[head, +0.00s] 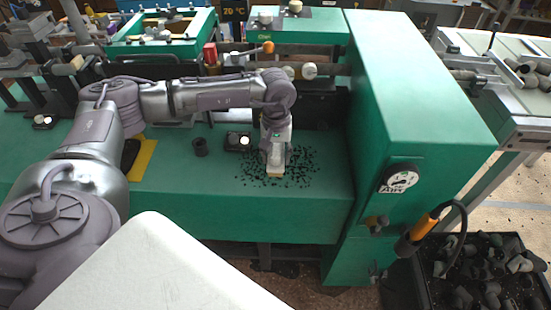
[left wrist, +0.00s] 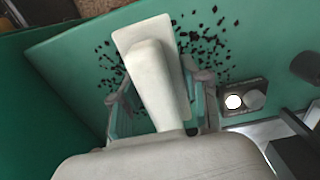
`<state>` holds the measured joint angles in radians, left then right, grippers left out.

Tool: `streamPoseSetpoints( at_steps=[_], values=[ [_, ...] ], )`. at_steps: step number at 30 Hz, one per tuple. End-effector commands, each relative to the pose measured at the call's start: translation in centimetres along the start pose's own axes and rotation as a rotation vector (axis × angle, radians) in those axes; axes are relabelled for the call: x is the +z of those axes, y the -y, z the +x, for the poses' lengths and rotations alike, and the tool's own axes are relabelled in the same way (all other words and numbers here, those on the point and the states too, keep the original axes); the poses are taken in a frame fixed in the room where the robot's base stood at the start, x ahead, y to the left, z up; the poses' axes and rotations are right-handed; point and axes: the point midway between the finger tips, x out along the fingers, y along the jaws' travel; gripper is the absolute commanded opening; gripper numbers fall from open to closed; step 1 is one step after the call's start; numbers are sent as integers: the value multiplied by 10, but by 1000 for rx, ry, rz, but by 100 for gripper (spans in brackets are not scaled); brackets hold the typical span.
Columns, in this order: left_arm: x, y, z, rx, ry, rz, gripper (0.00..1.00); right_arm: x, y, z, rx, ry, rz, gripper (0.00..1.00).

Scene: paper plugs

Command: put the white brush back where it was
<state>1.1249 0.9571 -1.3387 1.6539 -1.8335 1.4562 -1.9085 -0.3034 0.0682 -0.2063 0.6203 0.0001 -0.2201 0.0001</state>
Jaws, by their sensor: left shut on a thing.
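The white brush (head: 275,167) is in my left gripper (head: 276,148), over the green machine bed (head: 200,190) among black crumbs (head: 300,165). In the left wrist view the brush (left wrist: 154,75) has a pale handle running toward the gripper and a wide flat end away from it. The fingers of my left gripper (left wrist: 160,105) lie on both sides of the handle. I cannot tell whether the brush touches the bed. My right gripper is not in view.
A yellow pad (head: 146,158) lies farther left. A tall green cabinet (head: 420,90) rises at right, with a bin of dark plugs (head: 485,275) beside it.

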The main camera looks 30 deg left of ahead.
Motion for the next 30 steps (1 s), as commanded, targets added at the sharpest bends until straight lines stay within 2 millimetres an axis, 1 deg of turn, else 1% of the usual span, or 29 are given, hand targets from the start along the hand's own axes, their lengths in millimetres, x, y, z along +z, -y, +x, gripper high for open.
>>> streamPoseSetpoints(
  at_steps=[1,3,7,9,16,19,25,28,29,30],
  values=[
    [-8,2,4,-1,0,-3,10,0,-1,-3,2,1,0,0],
    [-18,4,10,0,1,-3,10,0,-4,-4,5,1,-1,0],
    [-26,6,16,1,0,1,10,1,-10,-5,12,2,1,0],
    [-27,6,22,-1,1,0,10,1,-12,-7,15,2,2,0],
    [-26,6,53,0,1,0,10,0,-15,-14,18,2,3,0],
    [-27,7,57,0,0,0,10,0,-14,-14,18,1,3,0],
    [-27,6,57,0,-1,0,10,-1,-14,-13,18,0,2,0],
    [-27,6,61,1,-1,0,10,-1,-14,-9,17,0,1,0],
    [-27,6,61,0,-1,0,48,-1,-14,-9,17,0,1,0],
    [-27,6,59,0,-1,0,54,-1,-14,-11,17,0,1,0]
  ],
)
